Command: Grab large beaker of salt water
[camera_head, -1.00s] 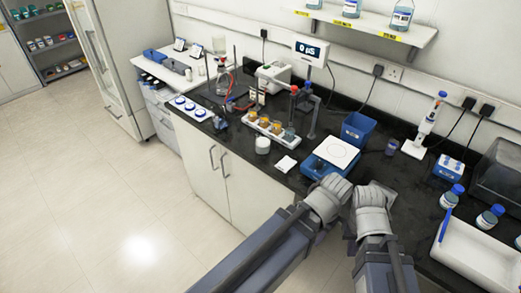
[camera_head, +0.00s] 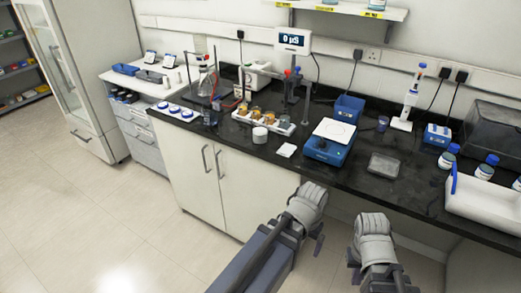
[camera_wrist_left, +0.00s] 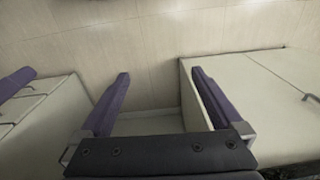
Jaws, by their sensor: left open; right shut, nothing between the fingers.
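Small vessels stand on the black bench (camera_head: 420,180) in the head view, and I cannot tell which one is the large beaker of salt water. A whitish cylindrical vessel (camera_head: 260,135) stands near the front edge, and a clear beaker-like vessel (camera_head: 210,116) stands further left. My left gripper (camera_head: 318,240) is in front of the bench, mostly hidden by its wrist. The left wrist view shows its two purple fingers (camera_wrist_left: 160,100) spread with nothing between them. My right gripper (camera_head: 354,258) is to its right, shut and empty, its fingertips barely visible. Both are apart from the vessels.
A blue stirrer-like device (camera_head: 325,150) with a white plate sits mid-bench, beside a clear shallow dish (camera_head: 384,165). A rack with orange-topped items (camera_head: 264,120) is left of it. The floor (camera_head: 120,230) at left is clear.

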